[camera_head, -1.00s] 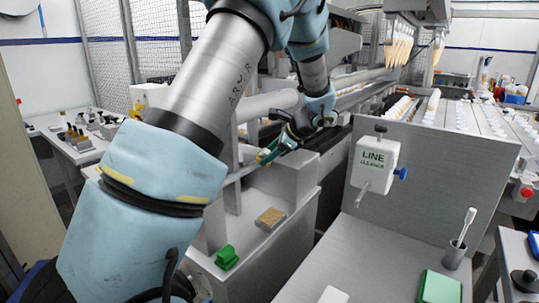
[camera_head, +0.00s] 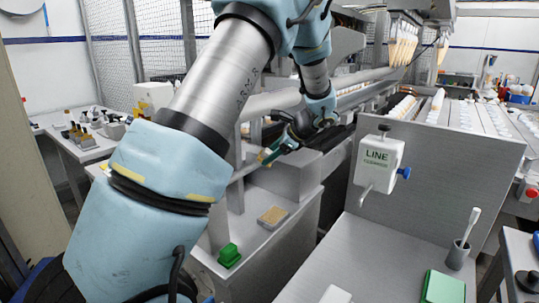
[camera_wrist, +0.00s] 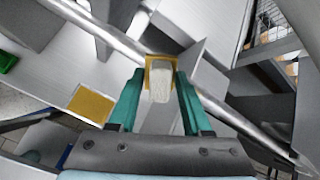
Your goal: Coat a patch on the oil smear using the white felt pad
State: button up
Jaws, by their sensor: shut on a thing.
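My gripper (camera_wrist: 160,100) is shut on a whitish pad (camera_wrist: 160,82) with an amber edge or backing, which looks like the white felt pad. In the head view my gripper (camera_head: 279,151) is beside a steel rail, above a grey ledge, and the held pad is small there. In the wrist view the pad lies between the teal fingers, in front of the diagonal rail (camera_wrist: 115,38); I cannot tell if it touches anything. I cannot make out an oil smear for certain. A tan-amber block (camera_head: 272,217) lies on the ledge; it also shows in the wrist view (camera_wrist: 91,105).
A green block (camera_head: 229,256) sits on the ledge. A LINE CLEANER box (camera_head: 378,162) hangs on a steel panel. Below it are a white item (camera_head: 335,295), a green pad (camera_head: 443,288) and a brush in a cup (camera_head: 458,255). The steel tabletop between is mostly clear.

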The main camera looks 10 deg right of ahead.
aim_at(270, 153)
jog(key=shift+w+d+p, duration=1.7)
jog(key=shift+w+d, duration=0.9)
jog(key=shift+d, duration=0.15)
jog(key=shift+a, duration=0.1)
jog(key=shift+s+a+b, duration=1.05)
jog(key=shift+s+a, duration=1.85)
jog(key=shift+s, duration=0.05)
jog(key=shift+r, duration=0.15)
jog(key=shift+p+v, duration=1.4)
jog(key=shift+v, duration=0.9)
jog(key=shift+s+d+r+p, duration=0.3)
jog(key=shift+d+r, duration=0.1)
jog(key=shift+r, duration=0.05)
